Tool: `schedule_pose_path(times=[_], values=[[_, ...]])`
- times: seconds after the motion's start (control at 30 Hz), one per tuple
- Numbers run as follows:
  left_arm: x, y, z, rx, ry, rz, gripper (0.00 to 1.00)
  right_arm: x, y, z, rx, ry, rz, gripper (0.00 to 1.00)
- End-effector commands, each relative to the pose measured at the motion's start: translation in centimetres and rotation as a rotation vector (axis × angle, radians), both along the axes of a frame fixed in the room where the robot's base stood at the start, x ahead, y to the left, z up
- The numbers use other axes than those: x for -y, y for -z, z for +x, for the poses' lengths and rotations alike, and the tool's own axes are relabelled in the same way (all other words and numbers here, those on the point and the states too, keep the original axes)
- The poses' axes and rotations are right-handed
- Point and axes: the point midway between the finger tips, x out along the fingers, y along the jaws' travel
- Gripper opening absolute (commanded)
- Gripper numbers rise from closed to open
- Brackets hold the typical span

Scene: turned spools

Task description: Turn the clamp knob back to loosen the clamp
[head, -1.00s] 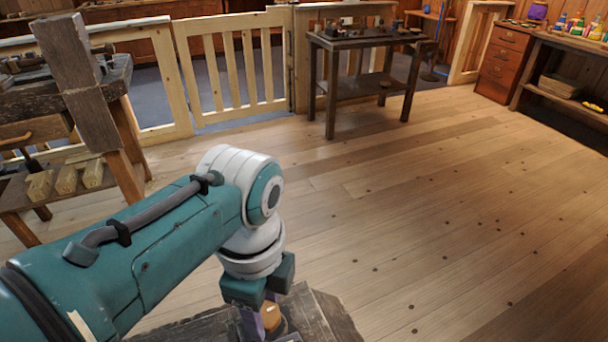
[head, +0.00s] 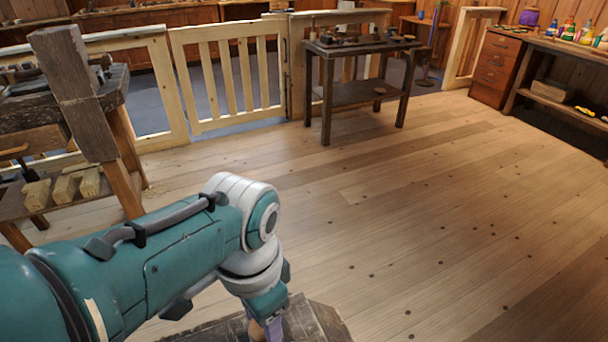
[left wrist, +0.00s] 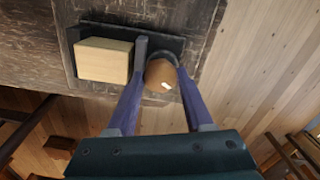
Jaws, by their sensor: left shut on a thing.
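The clamp knob (left wrist: 160,75) is a round brown knob with a small white mark, at the upper middle of the left wrist view. The purple fingers of my left gripper (left wrist: 162,70) lie on either side of it and are shut on it. The clamp (left wrist: 88,28) is a dark metal piece on a worn wooden bench top, with a pale wood block (left wrist: 103,62) beside the knob. In the head view my left gripper (head: 268,328) points down at the bench near the bottom edge, and the knob is mostly hidden. My right gripper is not in view.
The worn bench top (head: 315,322) ends just right of my left gripper, with open plank floor (head: 420,220) beyond. A small dark table (head: 360,48) stands at the back. A wooden gate (head: 230,75) and a workbench (head: 100,95) are at the left.

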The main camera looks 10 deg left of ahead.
Motion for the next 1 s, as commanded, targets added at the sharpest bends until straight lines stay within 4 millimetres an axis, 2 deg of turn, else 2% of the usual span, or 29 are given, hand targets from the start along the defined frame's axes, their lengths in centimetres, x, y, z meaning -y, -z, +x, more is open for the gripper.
schedule_pose_path(times=[0.2, 0.5, 1.0], values=[[-0.01, 0.00, -0.01, 0.000, -0.177, 0.000, 0.00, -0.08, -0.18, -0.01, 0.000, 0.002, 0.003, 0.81], [0.00, 0.05, -0.03, 0.000, -0.346, 0.000, 0.00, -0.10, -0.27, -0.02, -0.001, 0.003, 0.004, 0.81], [-0.02, 0.07, -0.01, 0.002, -0.415, 0.000, 0.00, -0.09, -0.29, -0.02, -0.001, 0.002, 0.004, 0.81]])
